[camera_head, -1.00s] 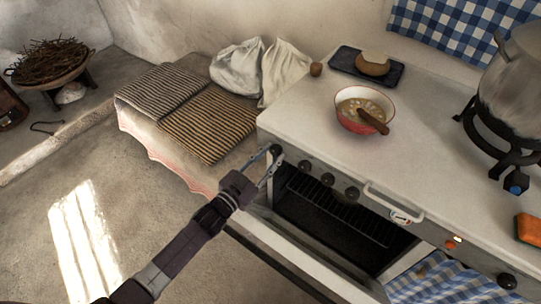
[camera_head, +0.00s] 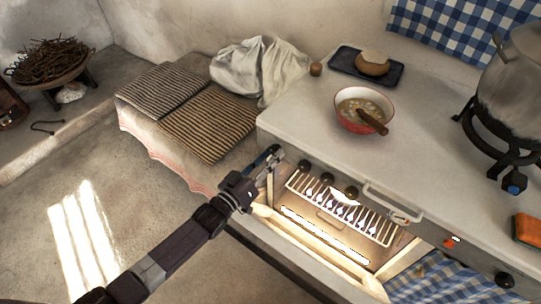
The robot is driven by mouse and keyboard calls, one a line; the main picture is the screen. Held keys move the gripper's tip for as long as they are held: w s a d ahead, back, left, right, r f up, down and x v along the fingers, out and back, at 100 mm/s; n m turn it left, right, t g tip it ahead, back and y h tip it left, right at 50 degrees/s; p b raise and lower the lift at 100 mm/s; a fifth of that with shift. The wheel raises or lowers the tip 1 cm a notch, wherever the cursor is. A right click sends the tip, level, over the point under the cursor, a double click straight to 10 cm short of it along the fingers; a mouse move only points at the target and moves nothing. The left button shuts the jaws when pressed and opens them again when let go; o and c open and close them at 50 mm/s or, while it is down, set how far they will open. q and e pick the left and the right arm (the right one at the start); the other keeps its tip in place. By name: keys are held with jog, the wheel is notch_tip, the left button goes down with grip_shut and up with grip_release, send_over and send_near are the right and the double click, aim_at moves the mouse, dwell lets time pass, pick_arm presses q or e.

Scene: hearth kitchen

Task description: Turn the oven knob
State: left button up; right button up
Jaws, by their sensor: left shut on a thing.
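A row of dark round knobs runs along the oven's front edge; one knob (camera_head: 327,178) and another (camera_head: 351,192) stand clear of my gripper. My left gripper (camera_head: 274,155) is at the left end of this row, shut on the leftmost oven knob. Its fingers hide most of that knob. My right gripper is not in view.
A white handle bar (camera_head: 392,203) sticks out right of the knobs. On the counter (camera_head: 300,125) are a red bowl (camera_head: 348,121) with a spoon, a dark tray (camera_head: 340,61) with bread, and a large pot (camera_head: 512,85) on a burner. Striped cushions (camera_head: 210,127) lie at left.

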pick_arm(q)
jog(key=n+b, duration=0.1)
jog(key=n, duration=0.4)
jog(key=shift+n, duration=0.3)
dwell(0.4)
jog(key=o, duration=1.2)
jog(key=shift+c, duration=0.2)
jog(key=v, duration=1.2)
